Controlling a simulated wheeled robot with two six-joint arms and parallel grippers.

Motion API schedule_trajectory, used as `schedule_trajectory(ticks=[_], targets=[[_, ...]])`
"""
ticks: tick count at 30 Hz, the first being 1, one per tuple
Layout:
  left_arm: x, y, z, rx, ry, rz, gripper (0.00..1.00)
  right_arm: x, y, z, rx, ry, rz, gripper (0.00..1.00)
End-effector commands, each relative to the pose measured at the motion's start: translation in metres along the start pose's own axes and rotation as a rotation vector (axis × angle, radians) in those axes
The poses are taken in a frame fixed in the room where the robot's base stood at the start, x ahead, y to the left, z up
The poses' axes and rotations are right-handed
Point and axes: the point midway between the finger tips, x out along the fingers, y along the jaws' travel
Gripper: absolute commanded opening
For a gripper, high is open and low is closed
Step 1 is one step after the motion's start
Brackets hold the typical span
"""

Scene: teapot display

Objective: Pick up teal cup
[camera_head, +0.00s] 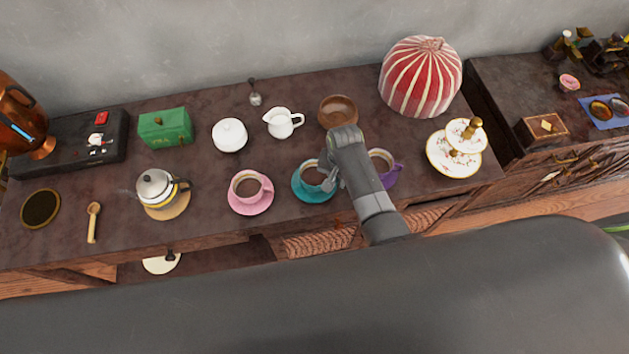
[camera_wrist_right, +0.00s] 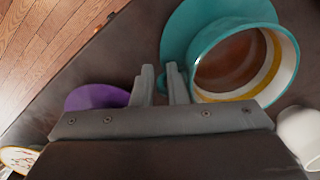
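The teal cup (camera_head: 311,174) stands on its teal saucer (camera_head: 301,194) near the table's front edge, with brown liquid inside. In the right wrist view the cup (camera_wrist_right: 284,72) is large at upper right, on the saucer (camera_wrist_right: 176,38). My right gripper (camera_head: 328,180) is at the cup's right side. In the wrist view its two fingers (camera_wrist_right: 160,72) stand slightly apart, with a gap between the tips. The teal handle is by the right finger, which partly hides it. I see no firm grip on it. My left gripper is not in view.
A pink cup (camera_head: 246,187) stands left of the teal one, and a purple cup (camera_head: 381,160) is close on the right, partly behind my right arm. A wooden bowl (camera_head: 337,111) and a white creamer (camera_head: 282,123) stand behind. A plate stand (camera_head: 440,160) is at right.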

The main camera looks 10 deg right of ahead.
Motion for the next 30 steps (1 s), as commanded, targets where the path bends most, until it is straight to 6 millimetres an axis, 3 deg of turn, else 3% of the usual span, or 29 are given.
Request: schedule_trajectory(ticks=[8,11,30], targets=[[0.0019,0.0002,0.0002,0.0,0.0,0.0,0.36,0.0015,-0.0002,0.0002,0.0,0.0,0.0,0.13],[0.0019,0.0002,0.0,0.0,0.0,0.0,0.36,0.0015,-0.0001,0.0002,0.0,0.0,0.0,0.0],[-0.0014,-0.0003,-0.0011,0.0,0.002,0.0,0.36,-0.0019,-0.0003,-0.0004,0.0,0.001,-0.001,0.0]])
